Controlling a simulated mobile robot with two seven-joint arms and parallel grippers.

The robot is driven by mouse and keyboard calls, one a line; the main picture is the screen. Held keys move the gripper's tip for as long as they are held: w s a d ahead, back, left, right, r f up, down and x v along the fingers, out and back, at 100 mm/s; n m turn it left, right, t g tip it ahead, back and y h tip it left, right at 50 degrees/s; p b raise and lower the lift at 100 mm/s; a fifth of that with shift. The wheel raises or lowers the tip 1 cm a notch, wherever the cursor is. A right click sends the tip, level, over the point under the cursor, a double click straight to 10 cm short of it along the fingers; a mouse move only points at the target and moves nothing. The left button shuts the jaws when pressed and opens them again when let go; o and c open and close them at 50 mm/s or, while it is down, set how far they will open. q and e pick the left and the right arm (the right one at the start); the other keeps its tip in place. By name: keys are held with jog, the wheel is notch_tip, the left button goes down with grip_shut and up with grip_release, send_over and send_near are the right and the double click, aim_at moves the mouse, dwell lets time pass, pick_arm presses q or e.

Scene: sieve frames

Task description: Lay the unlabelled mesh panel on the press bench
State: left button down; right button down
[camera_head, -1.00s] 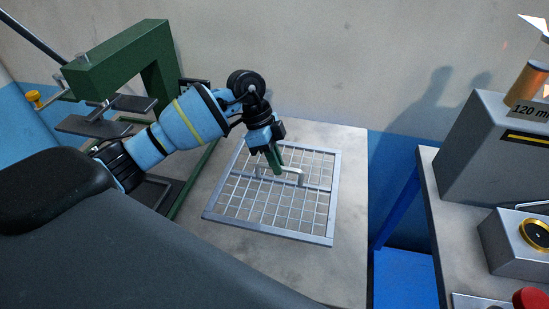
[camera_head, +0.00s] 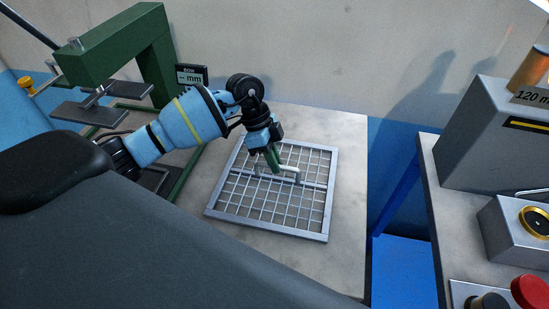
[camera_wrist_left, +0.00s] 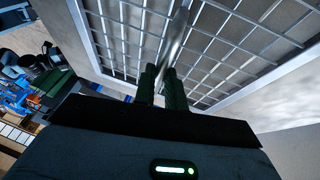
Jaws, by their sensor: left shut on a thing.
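The mesh panel (camera_head: 240,210) is a square grey metal frame with a wire grid and a raised handle (camera_head: 290,171) across its middle. It lies over the pale press bench top (camera_head: 345,200), and I cannot tell whether it touches the surface. My left gripper (camera_head: 275,166) is shut on the handle, reaching in from the left. In the left wrist view the green fingers (camera_wrist_left: 163,85) close on the handle bar (camera_wrist_left: 176,40), with the grid filling the view beyond. No label shows on the panel. My right gripper is not in view.
A green press frame (camera_head: 110,45) stands at the bench's left, with a small display (camera_head: 191,76) marked mm behind it. Across a gap to the right is another table with a grey machine (camera_head: 495,140) and a red button (camera_head: 530,291). Bare bench surrounds the panel's right and front.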

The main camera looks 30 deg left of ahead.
pick_arm(q)
jog(key=shift+r, duration=0.15)
jog(key=c, duration=1.4)
grip_release()
jog(key=shift+o, duration=0.2)
jog(key=v, duration=0.7)
jog(key=shift+r, duration=0.3)
jog(key=shift+s+f, duration=0.1)
